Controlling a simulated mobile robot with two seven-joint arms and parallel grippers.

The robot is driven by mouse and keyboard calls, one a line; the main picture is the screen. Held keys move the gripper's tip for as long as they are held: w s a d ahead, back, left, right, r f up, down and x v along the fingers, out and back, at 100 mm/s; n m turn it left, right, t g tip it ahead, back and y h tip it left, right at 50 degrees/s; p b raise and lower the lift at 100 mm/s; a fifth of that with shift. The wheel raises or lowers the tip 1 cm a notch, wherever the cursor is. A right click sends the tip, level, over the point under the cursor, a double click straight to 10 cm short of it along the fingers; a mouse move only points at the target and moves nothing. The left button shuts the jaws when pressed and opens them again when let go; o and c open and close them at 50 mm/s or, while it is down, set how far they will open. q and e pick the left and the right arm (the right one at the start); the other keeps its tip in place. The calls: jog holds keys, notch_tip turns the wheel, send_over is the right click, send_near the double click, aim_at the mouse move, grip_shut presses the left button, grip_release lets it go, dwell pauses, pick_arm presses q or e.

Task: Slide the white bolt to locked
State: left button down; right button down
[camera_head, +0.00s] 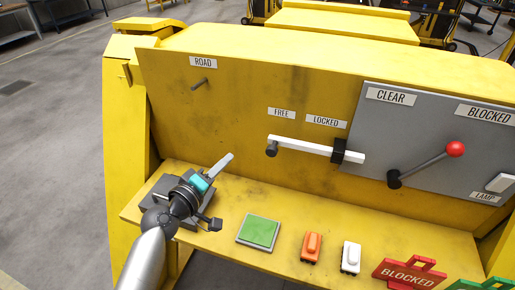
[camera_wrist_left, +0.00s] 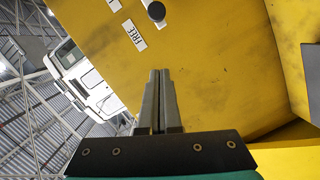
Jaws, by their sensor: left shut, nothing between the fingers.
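The white bolt (camera_head: 305,146) is a long bar lying across the upright yellow panel. Its dark knob (camera_head: 271,150) is at the left end, just below and left of the FREE label (camera_head: 281,113). Its right end passes through a black keeper (camera_head: 340,151), below and right of the LOCKED label (camera_head: 326,121). My left gripper (camera_head: 230,157) is shut and empty, left of the knob and apart from it. In the left wrist view the shut fingers (camera_wrist_left: 160,72) point toward the panel, with a dark round knob (camera_wrist_left: 156,11) beyond them. My right gripper is not in view.
A grey panel with a red-knobbed lever (camera_head: 425,166) stands right of the bolt. A peg (camera_head: 199,84) sticks out under the ROAD label. On the ledge are a green pad (camera_head: 258,231), orange (camera_head: 311,247) and white (camera_head: 350,257) small blocks, and a red BLOCKED sign (camera_head: 408,274).

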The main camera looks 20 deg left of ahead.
pick_arm(q)
jog(key=w+d+f, duration=0.3)
jog(key=w+d, duration=0.2)
jog(key=w, duration=0.4)
jog(key=shift+w+d, duration=0.3)
jog(key=shift+w, duration=0.1)
dwell(0.4)
